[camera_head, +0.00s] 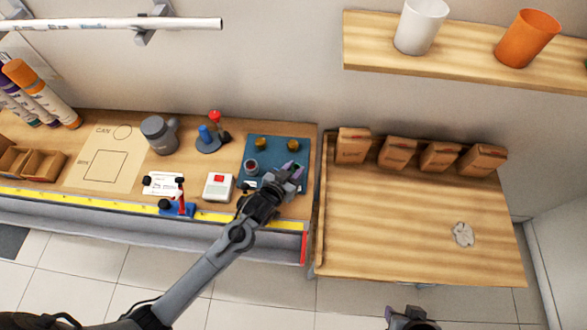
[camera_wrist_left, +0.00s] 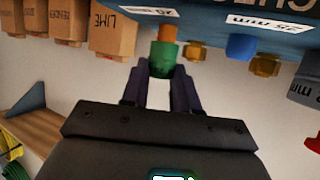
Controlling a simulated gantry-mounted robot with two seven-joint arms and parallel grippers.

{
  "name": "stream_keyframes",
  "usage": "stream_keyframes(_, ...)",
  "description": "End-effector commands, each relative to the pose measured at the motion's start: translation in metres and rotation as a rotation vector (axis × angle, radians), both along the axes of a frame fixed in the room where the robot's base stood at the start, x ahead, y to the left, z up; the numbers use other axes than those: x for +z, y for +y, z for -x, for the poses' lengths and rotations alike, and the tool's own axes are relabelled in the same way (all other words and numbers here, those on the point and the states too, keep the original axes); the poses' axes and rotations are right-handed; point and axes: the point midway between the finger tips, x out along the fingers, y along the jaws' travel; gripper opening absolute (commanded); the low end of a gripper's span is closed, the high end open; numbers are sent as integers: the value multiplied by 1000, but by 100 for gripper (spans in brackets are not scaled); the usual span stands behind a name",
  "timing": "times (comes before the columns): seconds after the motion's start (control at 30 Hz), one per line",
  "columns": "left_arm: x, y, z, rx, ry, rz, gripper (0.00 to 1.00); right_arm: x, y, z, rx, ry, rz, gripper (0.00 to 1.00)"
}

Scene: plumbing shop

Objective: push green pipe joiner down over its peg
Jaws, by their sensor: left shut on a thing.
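In the left wrist view, which shows the scene upside down, my left gripper (camera_wrist_left: 160,90) is shut on the green pipe joiner (camera_wrist_left: 162,60). A copper-orange peg (camera_wrist_left: 168,34) shows between the joiner and the blue board (camera_wrist_left: 120,18). I cannot tell whether the joiner is around the peg or in front of it. In the head view my left gripper (camera_head: 291,175) is over the right front of the blue board (camera_head: 275,158), and hides the joiner. My right gripper (camera_head: 410,318) is at the bottom edge, its jaws unclear.
Brass fittings (camera_head: 293,145) and a grey-and-red fitting (camera_head: 252,167) stand on the board. A white box with a red button (camera_head: 218,187) and a blue-and-red stand (camera_head: 178,205) are to its left.

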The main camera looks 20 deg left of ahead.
Motion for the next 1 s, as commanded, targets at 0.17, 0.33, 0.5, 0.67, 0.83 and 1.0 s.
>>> stream_keyframes(0.17, -6, 0, 0, 0, 1, 0, 1, -3, 0, 0, 1, 0, 1, 43)
stream_keyframes(0.33, -10, 0, 0, 0, 1, 0, 1, -5, -1, 0, 4, 0, 6, 43)
stream_keyframes(0.5, -10, 0, 0, 0, 1, 0, 1, -5, -2, 0, 7, 0, 11, 43)
stream_keyframes(0.67, -10, 0, 0, 0, 1, 0, 31, -5, -2, 0, 6, 0, 9, 43)
stream_keyframes(0.83, -10, 0, 0, 0, 1, 0, 57, -5, -2, 0, 6, 0, 9, 43)
stream_keyframes(1.0, -10, 0, 0, 0, 1, 0, 59, -5, -1, 0, 4, 0, 6, 43)
